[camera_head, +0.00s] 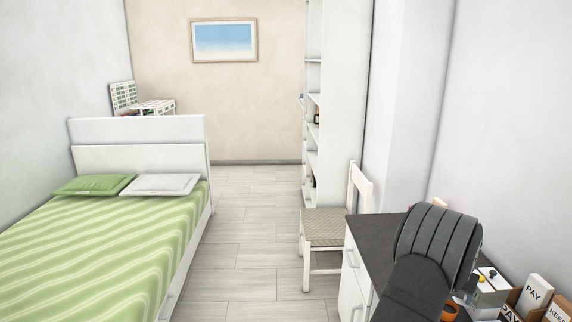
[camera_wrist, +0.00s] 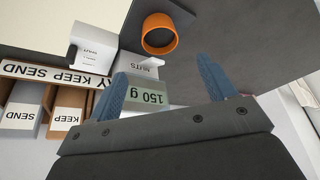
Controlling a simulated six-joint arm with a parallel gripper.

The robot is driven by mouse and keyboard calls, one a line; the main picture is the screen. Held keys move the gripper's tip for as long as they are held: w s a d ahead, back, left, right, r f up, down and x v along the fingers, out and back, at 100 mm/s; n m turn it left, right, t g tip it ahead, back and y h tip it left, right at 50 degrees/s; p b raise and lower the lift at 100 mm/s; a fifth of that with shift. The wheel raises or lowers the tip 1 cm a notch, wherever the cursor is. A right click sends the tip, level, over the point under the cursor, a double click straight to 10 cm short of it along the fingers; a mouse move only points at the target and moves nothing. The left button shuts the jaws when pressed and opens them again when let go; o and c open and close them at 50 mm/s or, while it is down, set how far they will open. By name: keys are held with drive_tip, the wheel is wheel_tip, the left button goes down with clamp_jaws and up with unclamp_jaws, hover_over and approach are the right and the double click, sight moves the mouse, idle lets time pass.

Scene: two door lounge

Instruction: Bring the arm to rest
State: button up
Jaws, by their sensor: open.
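My arm (camera_head: 435,250) rises in front of the dark desk at the right of the head view and hides part of its top. The gripper's fingers cannot be made out there. In the wrist view my gripper (camera_wrist: 160,82) shows two blue fingers spread apart with nothing held between them.
The dark desk (camera_head: 375,238) carries an orange cup (camera_wrist: 160,34), a box marked NUTS (camera_wrist: 140,68) and labelled compartments (camera_wrist: 70,108) at the right wall. A chair (camera_head: 325,228) stands beside the desk. The floor (camera_head: 245,240) between bed (camera_head: 90,255) and chair is clear.

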drive_tip(key=x, duration=1.2)
drive_tip(key=shift+s, duration=0.1)
drive_tip(key=r, duration=0.3)
drive_tip(key=s+r, duration=0.1)
drive_tip(key=r, duration=0.1)
drive_tip(key=shift+d+r, duration=0.1)
drive_tip(key=shift+r, duration=0.1)
drive_tip(key=s+d+r, duration=0.2)
drive_tip(key=s+r, duration=0.4)
drive_tip(key=s, duration=0.4)
drive_tip(key=s+a+f, duration=0.1)
drive_tip(key=s+a, duration=0.2)
drive_tip(key=s, duration=1.3)
drive_tip(key=shift+m, duration=0.3)
drive_tip(key=w+f, duration=0.2)
drive_tip(key=w, duration=0.1)
drive_tip(key=w+f, duration=0.2)
drive_tip(key=w, duration=0.2)
drive_tip(key=w+a+f, duration=0.1)
drive_tip(key=w+f, duration=0.1)
drive_tip(key=w, duration=0.2)
drive_tip(key=shift+f, duration=0.35)
drive_tip(key=shift+w+f, duration=0.3)
drive_tip(key=shift+w, duration=0.25)
